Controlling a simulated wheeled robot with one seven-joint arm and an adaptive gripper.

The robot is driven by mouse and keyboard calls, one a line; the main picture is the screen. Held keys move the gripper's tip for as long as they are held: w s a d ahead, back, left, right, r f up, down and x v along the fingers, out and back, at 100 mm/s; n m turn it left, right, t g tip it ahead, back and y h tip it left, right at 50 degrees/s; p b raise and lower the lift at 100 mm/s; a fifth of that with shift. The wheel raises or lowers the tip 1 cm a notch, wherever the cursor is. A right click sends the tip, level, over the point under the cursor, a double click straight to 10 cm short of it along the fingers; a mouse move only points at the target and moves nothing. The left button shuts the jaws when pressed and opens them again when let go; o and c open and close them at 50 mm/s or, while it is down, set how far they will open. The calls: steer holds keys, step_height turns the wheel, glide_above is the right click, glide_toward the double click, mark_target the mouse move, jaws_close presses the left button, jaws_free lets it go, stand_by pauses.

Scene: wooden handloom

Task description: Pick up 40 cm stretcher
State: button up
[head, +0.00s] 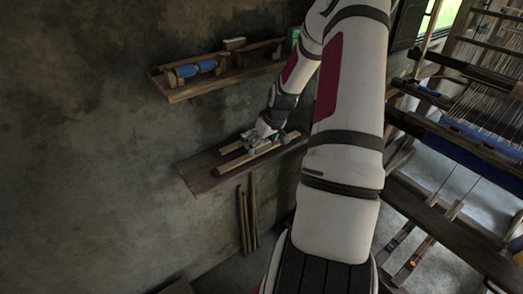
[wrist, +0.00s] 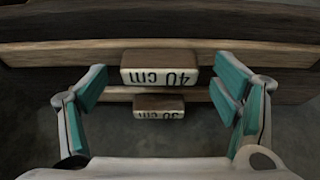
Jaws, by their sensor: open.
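My gripper (wrist: 162,80) is open, with teal-padded fingers to the left and right of this end and a clear gap on both sides. In the head view my gripper (head: 266,139) is over pale bars (head: 232,166) on the lower shelf. I cannot tell there which bar is which, and my gripper hides part of them.
The lower wall shelf (head: 200,177) carries the bars. An upper shelf (head: 190,93) above it holds blue rolls and wooden pieces. Several thin sticks (head: 247,220) lean against the wall below. The loom (head: 470,120) stands on the right.

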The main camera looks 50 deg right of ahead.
steer(key=c, duration=1.4)
steer(key=shift+o, duration=0.2)
steer(key=shift+r, duration=0.1)
